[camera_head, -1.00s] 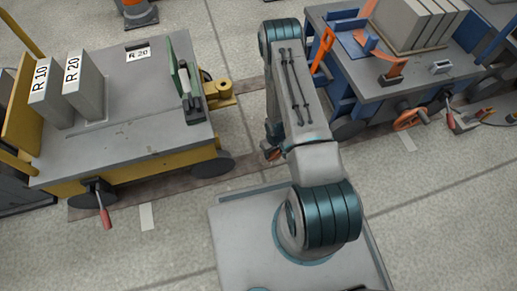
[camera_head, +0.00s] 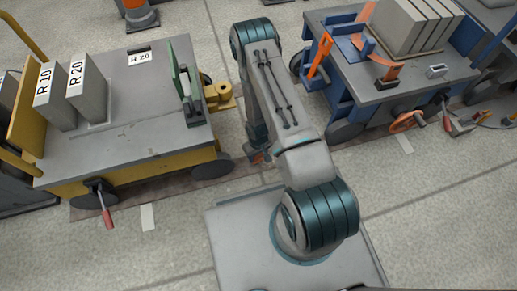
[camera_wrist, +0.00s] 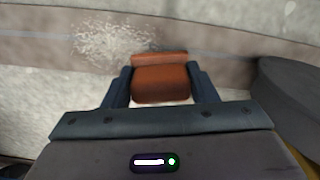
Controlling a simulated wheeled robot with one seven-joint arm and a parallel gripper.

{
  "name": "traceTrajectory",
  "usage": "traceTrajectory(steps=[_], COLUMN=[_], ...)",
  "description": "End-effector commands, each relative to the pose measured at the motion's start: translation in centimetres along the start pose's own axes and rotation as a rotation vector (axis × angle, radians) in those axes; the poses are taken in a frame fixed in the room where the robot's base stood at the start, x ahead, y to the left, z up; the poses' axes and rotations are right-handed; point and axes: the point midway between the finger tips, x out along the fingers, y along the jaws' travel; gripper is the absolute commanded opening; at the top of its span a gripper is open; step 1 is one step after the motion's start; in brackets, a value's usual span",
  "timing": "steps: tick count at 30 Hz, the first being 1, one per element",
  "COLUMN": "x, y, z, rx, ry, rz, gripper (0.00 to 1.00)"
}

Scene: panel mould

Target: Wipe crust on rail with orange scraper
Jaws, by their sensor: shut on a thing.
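My gripper (camera_wrist: 161,88) is shut on the orange scraper (camera_wrist: 160,82), a brown-orange block between its two dark fingers. The crust is a pale, stringy patch (camera_wrist: 112,38) on the brown rail (camera_wrist: 222,44) in the wrist view. It lies ahead and left of the scraper, whose far edge appears beside the crust's right end. I cannot tell whether they touch. In the head view my gripper (camera_head: 258,157) is low between the two carts, mostly behind my arm. The rail strip (camera_head: 165,192) runs along the floor there; the crust is hidden.
A yellow-grey cart (camera_head: 130,130) with panels R 10 and R 20 stands left. A blue cart (camera_head: 390,85) with grey slabs and orange tools stands right. A dark wheel (camera_wrist: 285,95) is close on the wrist view's right. Floor in front of the carts is open.

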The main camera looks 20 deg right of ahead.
Motion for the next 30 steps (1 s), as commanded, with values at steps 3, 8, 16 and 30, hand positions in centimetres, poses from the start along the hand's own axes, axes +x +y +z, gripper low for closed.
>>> traceTrajectory(steps=[3, 8, 16, 30], x=[-1.5, -2.9, -5.0, -5.6], y=[0.0, -0.1, -0.1, 0.1], z=[-0.1, -0.1, -0.1, -0.6], rx=[-0.001, -0.002, -0.002, 0.002], ry=[0.002, 0.001, 0.002, 0.004], rz=[0.0, 0.0, 0.0, 0.003], gripper=[0.24, 0.24, 0.24, 0.24])
